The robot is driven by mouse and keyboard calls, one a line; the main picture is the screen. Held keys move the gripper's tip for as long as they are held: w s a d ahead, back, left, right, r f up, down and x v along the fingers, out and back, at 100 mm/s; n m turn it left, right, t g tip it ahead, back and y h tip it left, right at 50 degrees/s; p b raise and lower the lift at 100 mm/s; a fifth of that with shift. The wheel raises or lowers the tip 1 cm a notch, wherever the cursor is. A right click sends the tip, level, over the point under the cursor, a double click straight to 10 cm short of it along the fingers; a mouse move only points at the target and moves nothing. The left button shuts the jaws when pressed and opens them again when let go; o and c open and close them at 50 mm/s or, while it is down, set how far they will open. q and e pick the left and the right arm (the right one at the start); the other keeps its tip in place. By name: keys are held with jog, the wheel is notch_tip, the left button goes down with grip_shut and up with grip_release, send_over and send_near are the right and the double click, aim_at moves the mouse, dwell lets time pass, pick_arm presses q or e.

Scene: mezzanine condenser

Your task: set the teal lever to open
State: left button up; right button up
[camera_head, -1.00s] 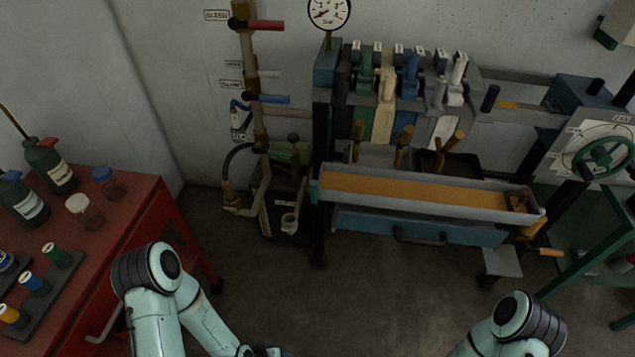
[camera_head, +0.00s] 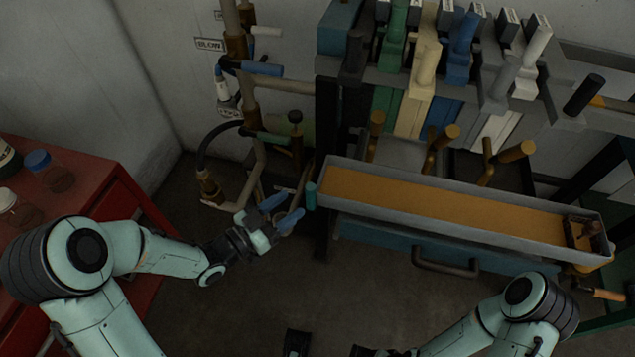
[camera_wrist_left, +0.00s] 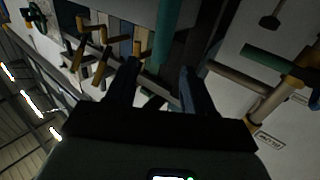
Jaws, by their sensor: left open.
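In the left wrist view a teal handle (camera_wrist_left: 265,57) shows at the upper right. My left gripper (camera_head: 281,211) is open and empty, below the lever and apart from it, near the trough's left end. Its two fingers stand apart in the left wrist view (camera_wrist_left: 157,88). My right gripper (camera_head: 329,347) shows only as two dark fingertips, apart, at the bottom edge.
A blue lever (camera_head: 262,68) and a white lever (camera_head: 267,31) sit higher on the pipe. A black hose (camera_head: 207,150) curves left of the lever. The red cabinet (camera_head: 130,192) stands left. Floor is free in front.

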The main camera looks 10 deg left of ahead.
aim_at(317, 186)
pick_arm(q)
jog(key=x, duration=0.9)
jog(key=shift+w+d, duration=0.15)
jog(key=shift+w, duration=0.15)
jog(key=shift+b, duration=0.35)
grip_shut()
